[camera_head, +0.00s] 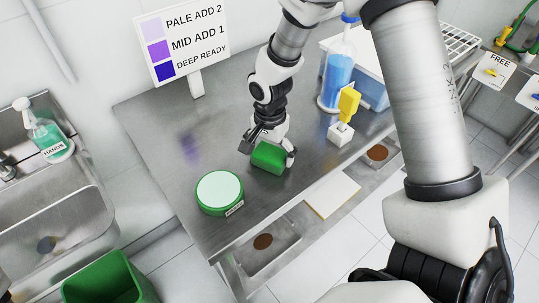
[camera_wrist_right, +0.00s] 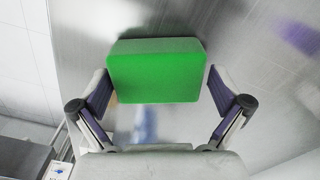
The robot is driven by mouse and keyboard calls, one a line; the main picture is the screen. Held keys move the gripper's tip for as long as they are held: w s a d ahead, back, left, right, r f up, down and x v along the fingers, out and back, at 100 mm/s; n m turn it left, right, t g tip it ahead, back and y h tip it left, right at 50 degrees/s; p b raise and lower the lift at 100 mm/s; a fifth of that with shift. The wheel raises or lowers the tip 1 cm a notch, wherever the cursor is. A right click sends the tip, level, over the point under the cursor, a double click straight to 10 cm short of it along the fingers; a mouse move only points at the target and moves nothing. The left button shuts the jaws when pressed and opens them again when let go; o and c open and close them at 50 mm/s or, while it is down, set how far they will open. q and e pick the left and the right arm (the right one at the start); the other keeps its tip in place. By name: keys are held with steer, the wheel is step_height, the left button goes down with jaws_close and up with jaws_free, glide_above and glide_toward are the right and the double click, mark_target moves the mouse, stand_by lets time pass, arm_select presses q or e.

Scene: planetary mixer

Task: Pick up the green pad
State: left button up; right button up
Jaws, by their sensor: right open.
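The green pad (camera_head: 269,157) is a small green block on the metal table, near the middle of the head view. In the right wrist view the pad (camera_wrist_right: 155,71) lies just ahead of and partly between the fingers. My right gripper (camera_head: 268,149) is at the pad, with one finger on each side of it. In the right wrist view the right gripper (camera_wrist_right: 158,92) is open, with gaps between the fingers and the pad's sides. My left gripper is not in view.
A round green-rimmed dish (camera_head: 220,191) sits left of the pad. A white block with a yellow-topped item (camera_head: 347,105) and a blue-filled bottle (camera_head: 338,75) stand to the right. A colour sign (camera_head: 182,42) stands behind. The table's front edge (camera_head: 318,184) is close.

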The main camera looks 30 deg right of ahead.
mark_target(270, 153)
steer(key=shift+s+r, duration=0.1)
steer(key=shift+s, duration=0.05)
steer(key=shift+s+r, duration=0.1)
steer(key=c, duration=1)
step_height(270, 153, up, 10)
steer(key=shift+f, duration=0.15)
